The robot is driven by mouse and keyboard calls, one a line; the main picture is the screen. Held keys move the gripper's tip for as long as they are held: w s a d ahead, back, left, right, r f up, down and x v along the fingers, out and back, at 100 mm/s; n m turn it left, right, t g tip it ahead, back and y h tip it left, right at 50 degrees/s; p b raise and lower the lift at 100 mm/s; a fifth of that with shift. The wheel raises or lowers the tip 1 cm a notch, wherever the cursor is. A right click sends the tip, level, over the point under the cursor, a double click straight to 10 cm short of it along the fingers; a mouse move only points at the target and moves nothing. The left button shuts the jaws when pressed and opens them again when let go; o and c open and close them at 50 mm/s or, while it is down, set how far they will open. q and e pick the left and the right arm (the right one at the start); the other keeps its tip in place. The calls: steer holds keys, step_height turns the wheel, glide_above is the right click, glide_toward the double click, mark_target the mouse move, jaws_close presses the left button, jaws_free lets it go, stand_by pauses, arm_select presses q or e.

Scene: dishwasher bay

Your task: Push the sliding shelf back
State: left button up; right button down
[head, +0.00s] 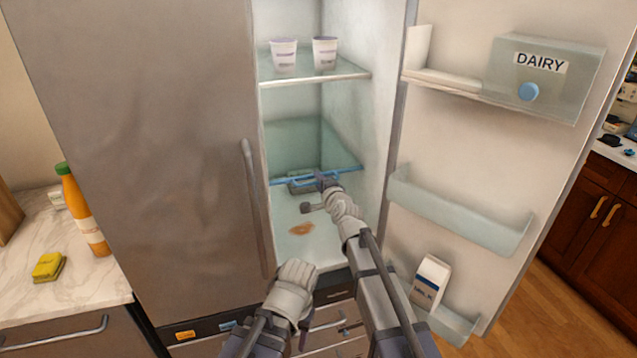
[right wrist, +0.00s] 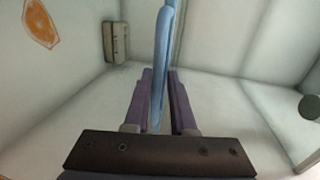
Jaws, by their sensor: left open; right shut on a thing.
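The sliding shelf is a clear greenish pane with a blue front bar (head: 346,172), inside the open fridge at mid height. In the right wrist view the blue bar (right wrist: 162,60) runs between my two purple fingers. My right gripper (head: 325,181) is shut on this bar near its middle; the gripper also shows in the right wrist view (right wrist: 160,95). My left gripper (head: 303,338) is low in front of the fridge, apart from the shelf. It is open, though its fingers are mostly hidden behind its wrist.
Two white cups (head: 284,55) stand on the fixed upper shelf (head: 315,78). The open door (head: 450,150) on the right holds a milk carton (head: 431,280).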

mark_target(301, 149)
steer(key=shift+s+f, duration=0.1)
steer(key=shift+f, duration=0.1)
steer(key=r+x, duration=0.1)
steer(key=x, duration=0.5)
steer(key=r+x, duration=0.1)
steer(key=x, duration=0.6)
steer(key=r+x, duration=0.2)
steer(key=x, duration=0.5)
steer(key=shift+w+a, duration=0.1)
steer(key=shift+w, duration=0.25)
steer(key=c, duration=1.2)
jaws_free()
steer(key=o, duration=0.3)
steer(key=shift+w+f, duration=0.15)
steer(key=shift+w, duration=0.05)
steer(key=shift+s, duration=0.1)
steer(key=shift+s, duration=0.1)
